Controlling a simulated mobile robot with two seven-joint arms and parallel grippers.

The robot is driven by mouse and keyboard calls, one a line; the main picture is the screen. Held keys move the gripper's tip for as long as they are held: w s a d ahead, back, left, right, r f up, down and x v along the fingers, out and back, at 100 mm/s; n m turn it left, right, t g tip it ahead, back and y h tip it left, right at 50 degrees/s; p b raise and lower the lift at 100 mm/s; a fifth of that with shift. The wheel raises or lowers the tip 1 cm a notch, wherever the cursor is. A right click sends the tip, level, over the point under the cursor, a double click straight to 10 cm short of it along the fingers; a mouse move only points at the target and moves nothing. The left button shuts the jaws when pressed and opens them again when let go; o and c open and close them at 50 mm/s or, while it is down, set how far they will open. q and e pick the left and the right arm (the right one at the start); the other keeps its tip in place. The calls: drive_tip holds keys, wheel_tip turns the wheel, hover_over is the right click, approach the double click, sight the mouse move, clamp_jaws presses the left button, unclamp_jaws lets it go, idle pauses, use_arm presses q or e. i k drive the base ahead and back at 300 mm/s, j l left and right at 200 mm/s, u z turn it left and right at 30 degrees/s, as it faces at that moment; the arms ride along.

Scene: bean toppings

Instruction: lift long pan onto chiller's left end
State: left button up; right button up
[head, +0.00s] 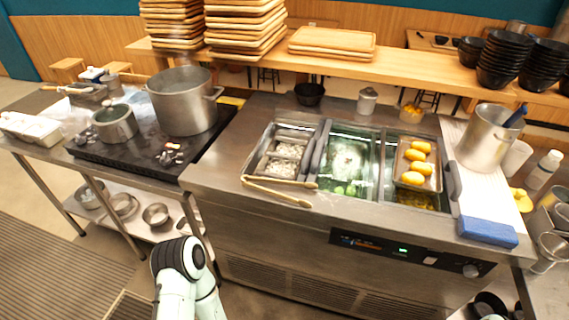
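The chiller is a steel counter (225,165) with a sunken well of pans in its top. Its left end has bare steel beside the stove. A long shallow pan (30,128) with pale contents lies on the far-left table; I cannot tell if it is the task's long pan. In the well, a narrow pan (434,170) holding several yellow pieces sits raised at the right. Pans of white pieces (287,152) sit at the left of the well. A white arm link of mine rises at bottom centre-left. Neither gripper shows.
Wooden tongs (280,188) lie across the chiller's front left edge. A stove (150,150) with a large pot (183,100) and a small pot (115,123) stands left. A blue sponge (487,232) and a steel pot (488,138) stand right. Trays and black bowls fill the back shelf.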

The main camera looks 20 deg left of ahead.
sight(283, 158)
drive_tip(key=i+j+z, duration=0.1)
drive_tip(key=j+z, duration=0.7)
drive_tip(key=j, duration=0.25)
drive_tip(key=i, duration=0.05)
